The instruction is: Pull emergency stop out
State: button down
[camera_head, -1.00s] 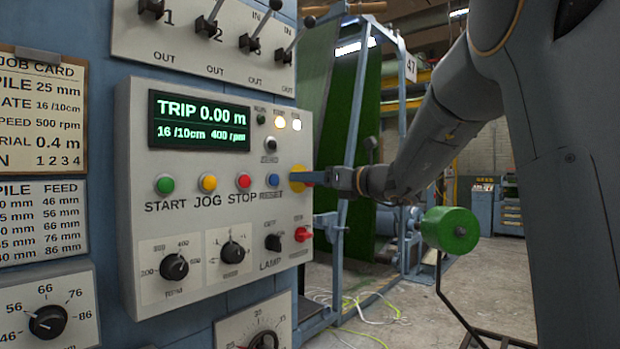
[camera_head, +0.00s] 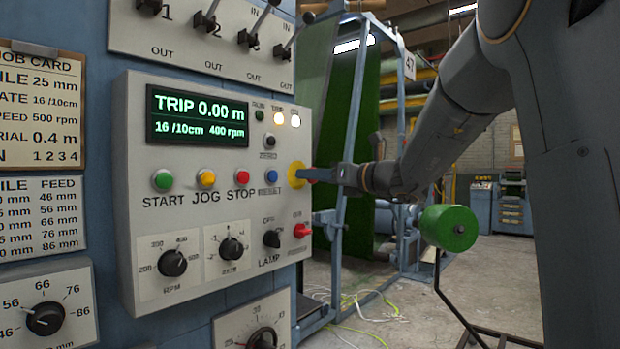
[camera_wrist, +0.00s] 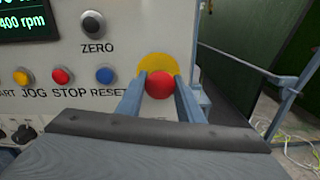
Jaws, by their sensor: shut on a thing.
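The emergency stop is a red mushroom button on a yellow round plate (camera_head: 296,175) at the right edge of the grey control panel (camera_head: 210,300). In the wrist view the red button (camera_wrist: 159,85) sits in front of the yellow plate (camera_wrist: 158,65). My gripper (camera_head: 318,174) reaches in from the right in the head view. In the wrist view its two fingers (camera_wrist: 160,92) lie left and right of the red button, shut on it. In the head view the fingers hide most of the button. The panel display (camera_head: 197,117) reads TRIP 0.00 m.
Beside the emergency stop are the blue RESET button (camera_head: 271,176), the black ZERO button (camera_head: 268,141) and a red switch (camera_head: 301,231) below. Levers (camera_head: 250,38) stick out above. Cables lie on the floor.

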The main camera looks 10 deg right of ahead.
jog(key=c, duration=1.2)
grip_release()
jog(key=shift+d, duration=0.1)
jog(key=shift+s, duration=0.1)
jog(key=b+v, duration=0.1)
jog(key=v, duration=0.6)
jog(key=shift+s+d+b, duration=0.25)
jog(key=shift+s+b, duration=0.05)
jog(key=shift+b, duration=0.1)
